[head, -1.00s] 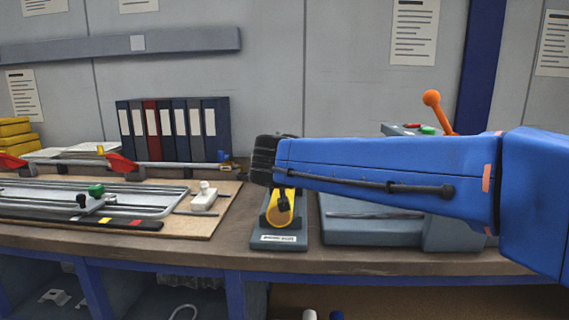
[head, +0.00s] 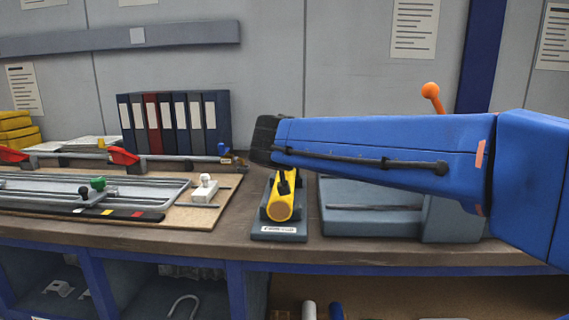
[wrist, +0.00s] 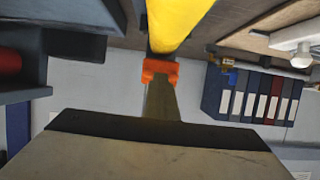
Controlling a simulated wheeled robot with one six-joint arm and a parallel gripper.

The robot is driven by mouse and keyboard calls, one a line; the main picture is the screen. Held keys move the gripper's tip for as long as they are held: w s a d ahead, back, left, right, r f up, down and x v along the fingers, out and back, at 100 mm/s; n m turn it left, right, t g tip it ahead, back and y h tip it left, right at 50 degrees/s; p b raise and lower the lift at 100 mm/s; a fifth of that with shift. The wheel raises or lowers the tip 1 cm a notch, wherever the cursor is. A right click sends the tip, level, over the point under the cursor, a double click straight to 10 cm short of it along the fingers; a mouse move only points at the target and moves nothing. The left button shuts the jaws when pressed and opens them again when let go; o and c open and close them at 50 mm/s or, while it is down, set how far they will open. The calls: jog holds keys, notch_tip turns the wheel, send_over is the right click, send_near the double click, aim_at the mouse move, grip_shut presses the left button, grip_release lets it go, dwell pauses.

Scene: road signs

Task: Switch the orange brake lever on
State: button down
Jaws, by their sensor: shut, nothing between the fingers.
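An orange lever with a ball knob (head: 430,91) stands behind my arm on the right. Its lower part is hidden by the arm. A yellow-orange lever (head: 281,204) sits on a small labelled grey base (head: 278,231) at the bench's front. It also shows in the wrist view as a large yellow shape (wrist: 176,22) at the top. My gripper (head: 264,139) is just above and behind this yellow lever in the head view. In the wrist view its shut tips (wrist: 160,70) look orange and overlap the yellow part's lower end. I cannot tell whether they touch.
A grey machine box (head: 372,208) stands right of the small base, partly under my arm. A row of binders (head: 175,124) stands at the back left. A board (head: 215,214) with metal rails lies on the left. A red part (wrist: 9,62) shows in the wrist view.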

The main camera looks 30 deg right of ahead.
jog(key=shift+s+a+r, duration=0.2)
jog(key=shift+s+r, duration=0.05)
jog(key=shift+r, duration=0.2)
jog(key=shift+s+a+r, duration=0.15)
jog(key=shift+s+r, duration=0.05)
jog(key=shift+r, duration=0.2)
jog(key=s+a+f, duration=0.2)
jog(key=s, duration=0.1)
jog(key=s+a+f, duration=0.1)
jog(key=s, duration=0.1)
jog(key=shift+s+a+f, duration=0.1)
jog(key=shift+s+a, duration=0.05)
jog(key=shift+a, duration=0.15)
jog(key=shift+s+a+f, duration=0.5)
jog(key=shift+s+f, duration=0.05)
jog(key=shift+s, duration=0.25)
